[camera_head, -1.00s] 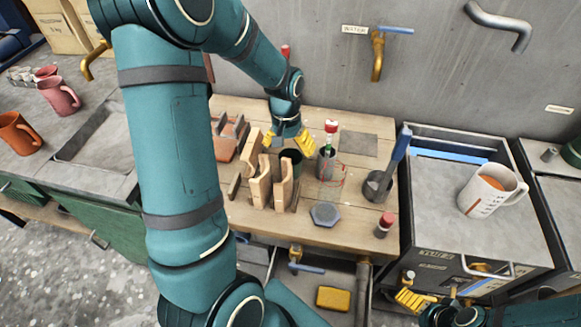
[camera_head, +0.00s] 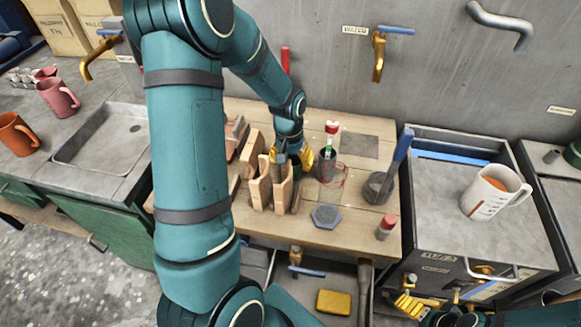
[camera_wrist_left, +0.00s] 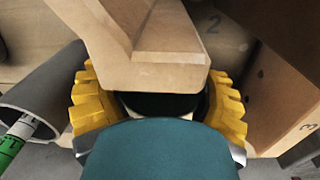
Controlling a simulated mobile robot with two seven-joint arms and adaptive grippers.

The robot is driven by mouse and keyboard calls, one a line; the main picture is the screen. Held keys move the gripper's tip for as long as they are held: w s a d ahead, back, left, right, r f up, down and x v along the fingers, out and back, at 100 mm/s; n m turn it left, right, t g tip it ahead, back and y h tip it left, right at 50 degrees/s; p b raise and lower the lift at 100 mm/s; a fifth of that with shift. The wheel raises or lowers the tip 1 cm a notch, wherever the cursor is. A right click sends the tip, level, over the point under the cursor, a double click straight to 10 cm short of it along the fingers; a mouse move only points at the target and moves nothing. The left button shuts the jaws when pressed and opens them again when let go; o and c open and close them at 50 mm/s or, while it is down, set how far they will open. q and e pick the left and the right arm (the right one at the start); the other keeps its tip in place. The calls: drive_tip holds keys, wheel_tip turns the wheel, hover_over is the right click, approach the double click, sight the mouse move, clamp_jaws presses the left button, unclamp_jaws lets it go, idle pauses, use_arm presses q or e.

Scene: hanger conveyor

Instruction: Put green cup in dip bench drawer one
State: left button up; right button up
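My left gripper (camera_head: 291,158) points down over the wooden workbench (camera_head: 340,235), at the light wooden blocks (camera_head: 261,185). Its yellow fingers are spread; in the left wrist view the gripper (camera_wrist_left: 158,108) has one finger on each side of a dark rounded cup (camera_wrist_left: 160,104), probably the green cup. A wooden block and my teal gripper body hide most of that cup, and I cannot tell whether the fingers touch it. My right gripper (camera_head: 414,305) is low at the bottom, partly cut off, its opening unclear. A green drawer front (camera_head: 100,222) shows under the sink counter; no drawer label is readable.
A white jug (camera_head: 494,192) is on the right-hand unit. Orange (camera_head: 18,134) and pink mugs are at left.

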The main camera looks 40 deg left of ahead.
use_arm(q)
drive_tip(key=shift+c, duration=0.5)
drive_tip(key=shift+r, duration=0.15)
drive_tip(key=shift+r, duration=0.3)
wheel_tip(320, 180, up, 17)
drive_tip(key=p, duration=0.3)
